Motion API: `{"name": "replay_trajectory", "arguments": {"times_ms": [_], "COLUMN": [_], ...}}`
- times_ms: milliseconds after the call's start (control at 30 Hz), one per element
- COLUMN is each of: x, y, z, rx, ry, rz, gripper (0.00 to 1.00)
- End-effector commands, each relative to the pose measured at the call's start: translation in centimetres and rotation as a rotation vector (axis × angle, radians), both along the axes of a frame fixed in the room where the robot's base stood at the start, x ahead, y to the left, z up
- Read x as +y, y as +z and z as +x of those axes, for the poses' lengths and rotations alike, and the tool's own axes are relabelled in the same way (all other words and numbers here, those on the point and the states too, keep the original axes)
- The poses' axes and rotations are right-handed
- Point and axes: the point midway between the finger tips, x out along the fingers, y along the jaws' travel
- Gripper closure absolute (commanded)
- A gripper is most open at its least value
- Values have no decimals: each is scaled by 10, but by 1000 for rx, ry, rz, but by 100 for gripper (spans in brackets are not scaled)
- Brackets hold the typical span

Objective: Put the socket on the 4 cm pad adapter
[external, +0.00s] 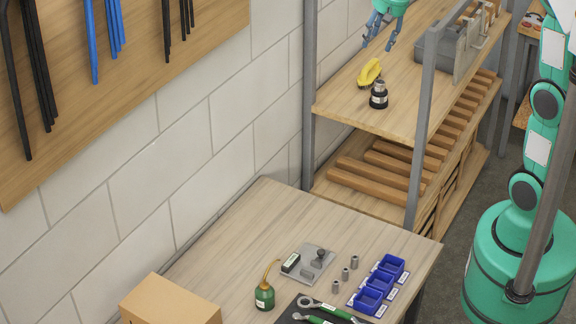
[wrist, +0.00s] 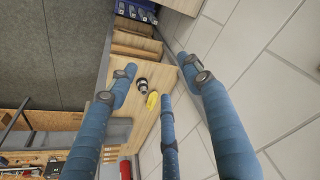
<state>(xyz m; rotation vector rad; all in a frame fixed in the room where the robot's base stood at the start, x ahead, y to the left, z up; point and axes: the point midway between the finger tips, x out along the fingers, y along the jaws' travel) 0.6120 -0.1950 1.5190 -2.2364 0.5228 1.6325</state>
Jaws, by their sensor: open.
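Several small grey cylinders that look like sockets stand on the wooden table, one of them a socket (external: 345,274) left of the blue bins. Beside them lies a grey plate (external: 318,252) bearing a dark labelled block (external: 291,263) and small grey raised parts (external: 320,256). I cannot tell which part is the 4 cm pad adapter. My gripper (external: 378,45) is open and empty above the upper shelf, far from the table. Its blue fingers are spread in the wrist view (wrist: 158,80).
A yellow brush (external: 369,72) and a black, silver-topped container (external: 378,96) stand on the shelf (external: 400,113) below my gripper. A grey shelf post (external: 420,140) stands between shelf and table. Blue bins (external: 380,280), a green oil can (external: 264,295), wrenches (external: 330,311) and a cardboard box (external: 170,303) occupy the table.

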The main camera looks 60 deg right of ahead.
Motion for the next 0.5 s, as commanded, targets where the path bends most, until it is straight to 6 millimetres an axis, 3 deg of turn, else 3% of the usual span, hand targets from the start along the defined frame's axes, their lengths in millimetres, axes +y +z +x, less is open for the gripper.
{"name": "replay_trajectory", "arguments": {"times_ms": [200,500], "x": [51,107], "y": [18,24], "z": [-49,-119], "rx": [-32,-74], "ry": [88,207], "rz": [-18,-40], "gripper": [50,50]}}
